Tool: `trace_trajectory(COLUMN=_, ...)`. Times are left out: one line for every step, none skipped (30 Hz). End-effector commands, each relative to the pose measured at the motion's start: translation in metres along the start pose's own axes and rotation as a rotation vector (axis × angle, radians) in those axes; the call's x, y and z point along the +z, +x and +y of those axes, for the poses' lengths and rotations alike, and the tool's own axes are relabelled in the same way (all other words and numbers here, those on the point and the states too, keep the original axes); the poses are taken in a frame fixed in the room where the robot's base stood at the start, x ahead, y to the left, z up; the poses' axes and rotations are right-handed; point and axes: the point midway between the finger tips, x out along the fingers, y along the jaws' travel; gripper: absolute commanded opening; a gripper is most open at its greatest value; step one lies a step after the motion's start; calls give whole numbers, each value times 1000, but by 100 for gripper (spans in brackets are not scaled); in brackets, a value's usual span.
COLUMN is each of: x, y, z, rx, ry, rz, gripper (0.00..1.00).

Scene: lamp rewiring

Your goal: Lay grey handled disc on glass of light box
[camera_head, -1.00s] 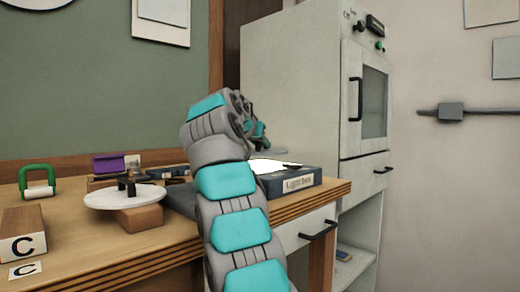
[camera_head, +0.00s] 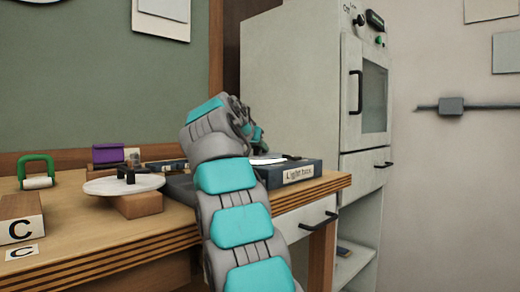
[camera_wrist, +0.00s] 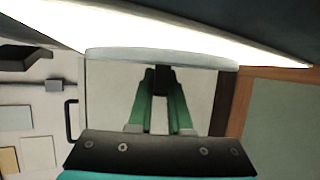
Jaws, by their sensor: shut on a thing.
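My gripper (camera_wrist: 161,78) has green fingers, shut on the dark handle of the grey disc (camera_wrist: 160,55) in the wrist view. The disc shows nearly edge-on, its flat side facing the bright glass (camera_wrist: 190,25) of the light box. In the head view the light box (camera_head: 302,174) is a dark, labelled case on the right end of the bench. My arm hides its left part, and only a sliver of lit glass shows. The disc is low at the glass there; I cannot tell whether it touches.
A whitish disc (camera_head: 105,186) with a dark handle rests on a wooden block (camera_head: 138,204) left of my arm. A green-handled roller (camera_head: 38,172), a purple item (camera_head: 107,153) and a block marked C (camera_head: 22,222) stand further left. A tall grey cabinet (camera_head: 295,80) stands behind the light box.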

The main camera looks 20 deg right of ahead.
Motion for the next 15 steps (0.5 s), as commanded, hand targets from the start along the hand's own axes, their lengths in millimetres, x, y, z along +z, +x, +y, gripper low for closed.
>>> trace_trajectory(x=3, y=1, z=0, rx=0, ry=0, rz=1, gripper=0)
trace_trajectory(x=2, y=1, z=0, rx=0, ry=0, rz=0, gripper=20)
trace_trajectory(x=1, y=1, z=0, rx=0, ry=0, rz=0, gripper=24)
trace_trajectory(x=1, y=1, z=0, rx=0, ry=0, rz=0, gripper=27)
trace_trajectory(x=2, y=1, z=0, rx=0, ry=0, rz=0, gripper=31)
trace_trajectory(x=2, y=1, z=0, rx=0, ry=0, rz=0, gripper=35)
trace_trajectory(x=2, y=1, z=0, rx=0, ry=0, rz=0, gripper=39)
trace_trajectory(x=2, y=1, z=0, rx=0, ry=0, rz=0, gripper=42)
trace_trajectory(x=2, y=1, z=0, rx=0, ry=0, rz=0, gripper=46)
trace_trajectory(x=2, y=1, z=0, rx=0, ry=0, rz=0, gripper=47)
trace_trajectory(x=2, y=1, z=0, rx=0, ry=0, rz=0, gripper=47)
trace_trajectory(x=2, y=1, z=0, rx=0, ry=0, rz=0, gripper=47)
trace_trajectory(x=2, y=1, z=0, rx=0, ry=0, rz=0, gripper=47)
trace_trajectory(x=2, y=1, z=0, rx=0, ry=0, rz=0, gripper=47)
trace_trajectory(x=2, y=1, z=0, rx=0, ry=0, rz=0, gripper=47)
